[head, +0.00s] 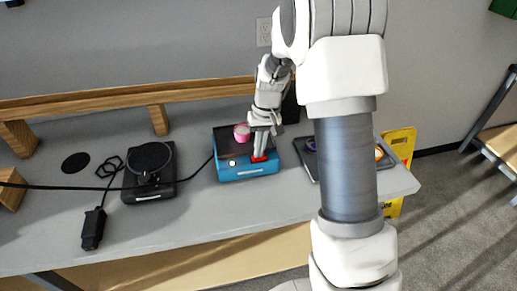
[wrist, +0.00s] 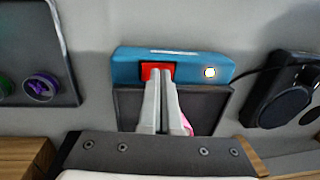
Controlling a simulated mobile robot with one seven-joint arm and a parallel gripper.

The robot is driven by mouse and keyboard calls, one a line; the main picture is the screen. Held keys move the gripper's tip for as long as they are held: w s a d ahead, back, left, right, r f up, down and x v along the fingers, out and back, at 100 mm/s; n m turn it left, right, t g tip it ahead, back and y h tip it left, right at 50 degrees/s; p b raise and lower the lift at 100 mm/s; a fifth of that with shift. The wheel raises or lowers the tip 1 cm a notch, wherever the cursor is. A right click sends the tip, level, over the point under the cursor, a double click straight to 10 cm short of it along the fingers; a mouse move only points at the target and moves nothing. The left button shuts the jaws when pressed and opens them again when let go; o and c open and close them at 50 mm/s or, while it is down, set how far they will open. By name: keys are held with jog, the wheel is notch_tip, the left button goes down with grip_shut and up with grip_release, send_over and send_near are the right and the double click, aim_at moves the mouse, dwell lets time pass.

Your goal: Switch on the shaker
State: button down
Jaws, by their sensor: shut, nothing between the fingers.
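The shaker (head: 247,172) is a blue box with a dark top plate on the grey table. It also shows in the wrist view (wrist: 190,62). A red switch (head: 259,159) is on its front edge, also in the wrist view (wrist: 149,71). A small pale yellow light (wrist: 210,72) beside the switch looks lit. A pink container (head: 241,132) sits on the top plate. My gripper (head: 260,155) is shut and empty, pointing down. In the wrist view its fingertips (wrist: 160,75) are at the red switch and cover part of it; I cannot tell whether they press it.
A black round-topped device (head: 150,158) stands left of the shaker, with a cable and a black plug (head: 93,228). A dark tray (head: 307,168) with coloured round pieces lies right. A wooden rail (head: 120,100) runs behind.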

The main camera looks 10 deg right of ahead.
aim_at(254, 159)
notch_tip(254, 159, up, 14)
jog(key=a+p, duration=0.1)
jog(key=p, duration=0.3)
jog(key=shift+a, duration=0.35)
jog(key=s+d+r+t, duration=0.1)
jog(key=s+r, duration=0.5)
jog(key=s, duration=0.6)
jog(key=s+r+t+h+p, duration=0.1)
jog(key=s+r+t, duration=0.3)
jog(key=s, duration=0.9)
notch_tip(254, 159, up, 2)
jog(key=shift+s+d+r+t+p, duration=0.2)
jog(key=shift+d+t+p, duration=0.1)
jog(key=shift+d, duration=0.05)
